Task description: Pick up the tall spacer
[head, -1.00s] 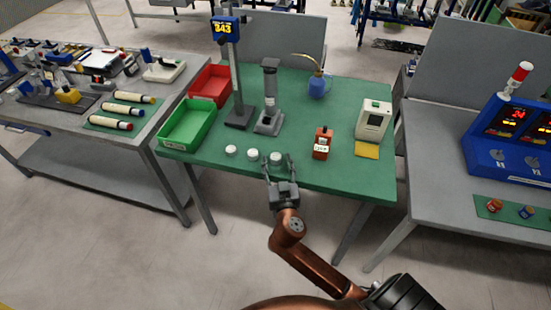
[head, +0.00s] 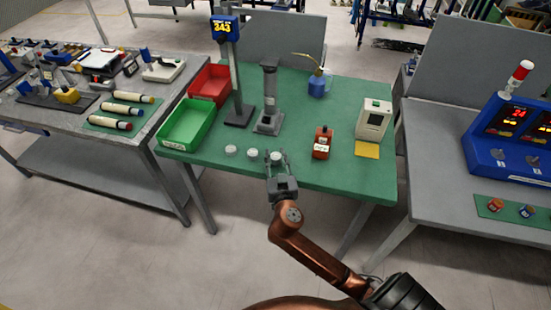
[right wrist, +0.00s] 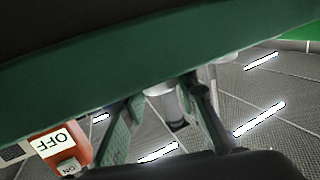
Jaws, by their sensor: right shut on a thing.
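Three small white round spacers stand in a row near the front edge of the green-topped table: the left one (head: 231,150), the middle one (head: 252,154) and the right one (head: 276,156). My right gripper (head: 276,158) reaches in from the front and is shut on the right spacer, one finger on each side. In the right wrist view a pale cylinder (right wrist: 161,101) shows between the two fingers. From the head view I cannot clearly compare the spacers' heights. The right spacer's lower part is hidden by the gripper. My left gripper is not in view.
A grey press (head: 269,100) and a display post (head: 237,85) stand behind the spacers. A green bin (head: 187,142) and a red bin (head: 209,101) are at left. A red-orange block (head: 322,143) stands to the right, also in the right wrist view (right wrist: 62,148).

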